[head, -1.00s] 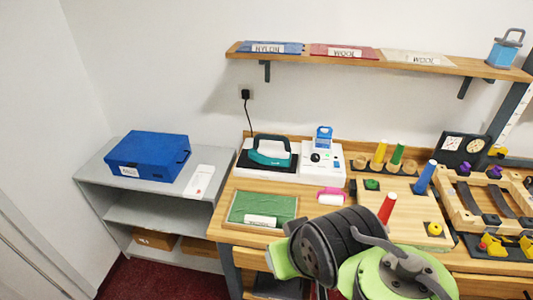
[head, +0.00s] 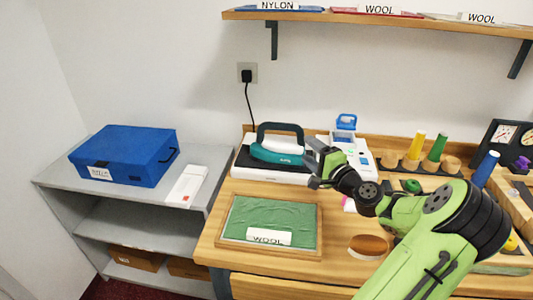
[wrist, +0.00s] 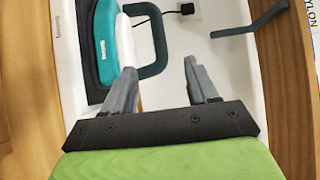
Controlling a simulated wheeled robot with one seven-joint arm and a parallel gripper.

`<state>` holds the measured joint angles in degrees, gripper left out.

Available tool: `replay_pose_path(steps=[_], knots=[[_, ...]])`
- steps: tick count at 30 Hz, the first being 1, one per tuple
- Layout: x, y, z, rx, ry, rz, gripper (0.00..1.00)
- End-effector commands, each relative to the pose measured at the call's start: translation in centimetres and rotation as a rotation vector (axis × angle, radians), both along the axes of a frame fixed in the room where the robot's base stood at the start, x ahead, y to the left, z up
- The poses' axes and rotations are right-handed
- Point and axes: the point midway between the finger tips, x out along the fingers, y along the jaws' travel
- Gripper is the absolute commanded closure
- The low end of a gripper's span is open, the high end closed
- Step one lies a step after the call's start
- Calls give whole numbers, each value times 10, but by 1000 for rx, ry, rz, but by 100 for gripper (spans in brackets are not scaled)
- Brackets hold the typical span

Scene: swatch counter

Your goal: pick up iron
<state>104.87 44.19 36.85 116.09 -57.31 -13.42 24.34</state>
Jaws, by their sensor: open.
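The iron (head: 277,153) is teal with a dark loop handle and sits on a dark pad on a white base at the back left of the wooden counter. It also shows in the wrist view (wrist: 108,42), at the upper left, with its handle (wrist: 160,45) reaching toward the middle. My gripper (head: 312,166) is just right of the iron in the head view. In the wrist view my gripper (wrist: 160,70) has its two grey fingers apart and empty, with the handle ahead between them. I cannot tell whether the left finger touches the handle.
A green swatch in a wooden tray (head: 319,225) lies in front of the iron. A white device (head: 362,158) and colored spools (head: 436,147) stand to the right. A shelf (head: 350,20) runs above. A blue box (head: 125,155) sits on the grey shelf unit at left.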

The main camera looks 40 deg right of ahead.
Motion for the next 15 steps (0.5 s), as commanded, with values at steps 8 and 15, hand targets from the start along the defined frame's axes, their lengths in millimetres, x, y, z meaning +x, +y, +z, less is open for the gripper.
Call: replay_pose_path(steps=[8,15], knots=[[70,-13,1,-3,1,7,42],[101,-21,0,-4,3,7,42]])
